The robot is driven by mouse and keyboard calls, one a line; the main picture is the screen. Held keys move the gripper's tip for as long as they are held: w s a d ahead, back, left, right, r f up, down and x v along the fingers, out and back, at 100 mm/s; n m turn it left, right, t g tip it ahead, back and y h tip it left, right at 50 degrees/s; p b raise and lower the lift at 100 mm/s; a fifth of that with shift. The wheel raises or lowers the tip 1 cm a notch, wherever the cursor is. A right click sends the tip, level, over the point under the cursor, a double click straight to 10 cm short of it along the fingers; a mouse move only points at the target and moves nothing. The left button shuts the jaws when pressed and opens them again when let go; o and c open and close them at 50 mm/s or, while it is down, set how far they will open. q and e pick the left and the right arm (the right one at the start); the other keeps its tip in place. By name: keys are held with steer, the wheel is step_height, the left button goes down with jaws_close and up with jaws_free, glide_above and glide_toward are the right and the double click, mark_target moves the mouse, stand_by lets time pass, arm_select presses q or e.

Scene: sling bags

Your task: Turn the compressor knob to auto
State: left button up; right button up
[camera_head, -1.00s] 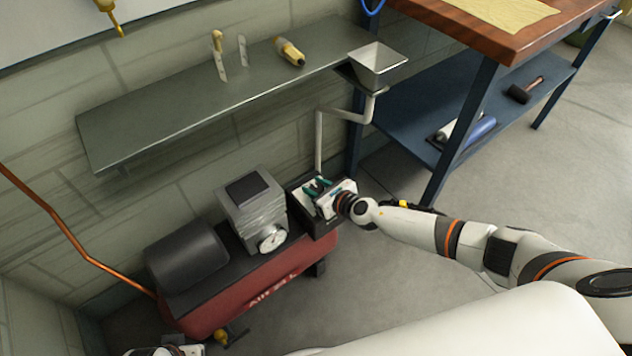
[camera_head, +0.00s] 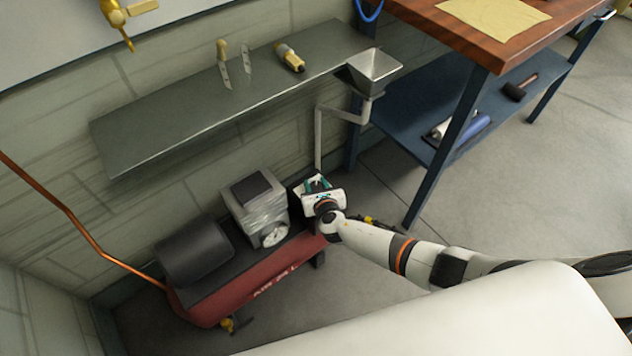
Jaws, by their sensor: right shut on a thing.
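The compressor is a red tank (camera_head: 245,287) on the floor by the wall. On top of it sit a black motor (camera_head: 193,249), a grey ribbed block (camera_head: 254,205) and a round white gauge (camera_head: 274,235). My right gripper (camera_head: 316,184) is at the right end of the compressor, over the dark box there. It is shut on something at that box. The knob itself is hidden behind the gripper, so its setting cannot be read. My left gripper is not in view.
A grey wall shelf (camera_head: 230,98) with small tools hangs above the compressor. A metal funnel (camera_head: 374,72) with a bent pipe stands right of it. A blue-legged workbench (camera_head: 455,145) is at the right. A copper pipe (camera_head: 72,224) runs down at left.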

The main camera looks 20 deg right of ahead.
steer(key=shift+a+m+h, duration=0.1)
steer(key=shift+m+h, duration=0.9)
steer(key=shift+h, duration=0.1)
steer(key=shift+m+g+h, duration=0.3)
steer(key=shift+m+h, duration=0.2)
steer(key=shift+h, duration=0.1)
steer(key=m+g+h+b, duration=0.2)
steer(key=m+h, duration=0.2)
steer(key=shift+f+b, duration=0.15)
steer(key=shift+b, duration=0.25)
steer(key=m+g+h+b, duration=0.2)
steer(key=m, duration=0.1)
steer(key=shift+d+g+h+b, duration=0.2)
steer(key=shift+g+h+b, duration=0.2)
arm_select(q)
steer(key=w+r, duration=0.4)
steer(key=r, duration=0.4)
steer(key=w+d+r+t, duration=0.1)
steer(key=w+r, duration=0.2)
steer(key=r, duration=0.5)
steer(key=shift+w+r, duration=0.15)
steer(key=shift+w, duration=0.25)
arm_select(e)
steer(key=shift+r+m, duration=0.2)
steer(key=shift+m, duration=0.1)
steer(key=o, duration=1)
steer(key=shift+g, duration=0.3)
